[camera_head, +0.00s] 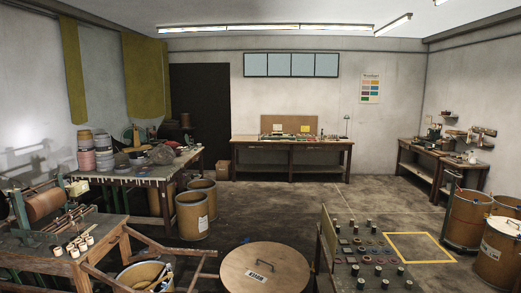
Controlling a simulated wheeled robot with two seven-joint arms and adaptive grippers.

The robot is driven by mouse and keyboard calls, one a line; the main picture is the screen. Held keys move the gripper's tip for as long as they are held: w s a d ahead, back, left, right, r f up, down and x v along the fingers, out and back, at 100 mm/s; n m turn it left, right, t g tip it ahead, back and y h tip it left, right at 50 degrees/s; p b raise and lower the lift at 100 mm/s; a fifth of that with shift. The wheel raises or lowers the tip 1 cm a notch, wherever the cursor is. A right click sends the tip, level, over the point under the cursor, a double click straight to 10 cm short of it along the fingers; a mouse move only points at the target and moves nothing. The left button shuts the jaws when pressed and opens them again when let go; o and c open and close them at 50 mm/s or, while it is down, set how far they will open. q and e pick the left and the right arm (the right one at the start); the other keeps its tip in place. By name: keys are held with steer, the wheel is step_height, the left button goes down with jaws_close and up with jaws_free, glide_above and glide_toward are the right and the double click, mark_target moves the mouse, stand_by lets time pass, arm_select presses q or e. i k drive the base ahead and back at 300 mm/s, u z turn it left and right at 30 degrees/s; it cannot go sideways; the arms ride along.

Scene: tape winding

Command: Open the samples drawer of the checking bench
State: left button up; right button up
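A long wooden bench (291,140) stands against the far back wall, with a corkboard and small coloured items on its top and a small lamp at its right end. It looks like the checking bench, but no label on it is readable. Its front under the top has a dark band where drawers may be. The samples drawer cannot be told apart at this distance, and nothing visibly sticks out from the front. Neither of my grippers is in view.
A round wooden lid (265,269) and a rack of spools (370,262) stand close in front. Drums (192,216) and cluttered worktables (136,180) line the left. More drums (465,217) and a side bench (417,157) are right. Open floor (285,205) lies before the far bench.

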mark_target(260, 145)
steer(key=z, duration=1.9)
steer(key=i, duration=5.25)
steer(key=u, duration=1.9)
steer(key=i, duration=3.85)
steer(key=z, duration=0.05)
